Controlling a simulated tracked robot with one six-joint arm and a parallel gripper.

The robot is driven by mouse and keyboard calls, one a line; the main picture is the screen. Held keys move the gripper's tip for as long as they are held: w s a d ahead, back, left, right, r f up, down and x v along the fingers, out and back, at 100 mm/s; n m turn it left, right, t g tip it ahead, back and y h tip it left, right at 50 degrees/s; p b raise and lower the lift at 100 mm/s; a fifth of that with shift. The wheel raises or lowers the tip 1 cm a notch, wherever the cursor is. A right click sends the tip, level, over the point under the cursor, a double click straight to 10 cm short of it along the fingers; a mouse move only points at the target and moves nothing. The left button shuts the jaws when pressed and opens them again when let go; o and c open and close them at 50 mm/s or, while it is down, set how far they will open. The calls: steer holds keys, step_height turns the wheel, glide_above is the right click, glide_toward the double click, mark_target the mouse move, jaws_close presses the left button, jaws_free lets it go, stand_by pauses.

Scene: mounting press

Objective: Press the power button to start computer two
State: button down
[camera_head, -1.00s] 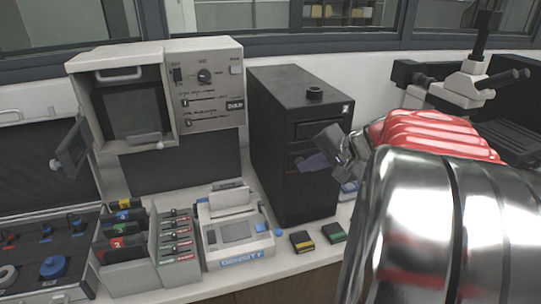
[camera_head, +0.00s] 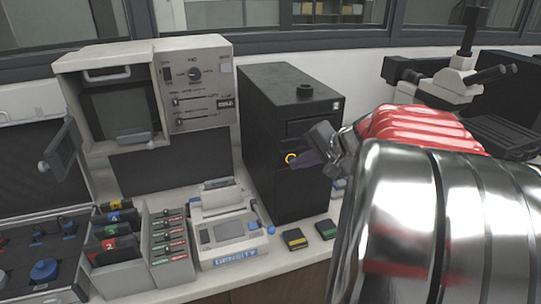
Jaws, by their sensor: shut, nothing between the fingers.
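The black computer tower (camera_head: 268,112) stands upright on the white bench, right of the old monitor unit. A round button (camera_head: 291,159) with a glowing yellow-orange ring shows on its front. My gripper (camera_head: 303,161) is shut and empty in front of the tower, with its dark purplish fingers pointing left at the lit ring. The fingertips lie at the ring's right edge in the picture; I cannot tell whether they touch it. The fingers hide part of the tower's front, and no label reading two is legible.
Racks of cartridges (camera_head: 167,240) and an open case (camera_head: 40,262) are further left. Small cartridges (camera_head: 295,239) lie below the tower. A microscope (camera_head: 462,78) stands behind my arm.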

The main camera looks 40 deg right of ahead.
steer(key=shift+s+a, duration=0.2)
steer(key=shift+s, duration=0.4)
steer(key=s, duration=0.1)
steer(key=s+a, duration=0.1)
steer(key=s, duration=0.2)
steer(key=shift+s+a, duration=0.25)
steer(key=shift+s, duration=0.15)
stand_by(0.8)
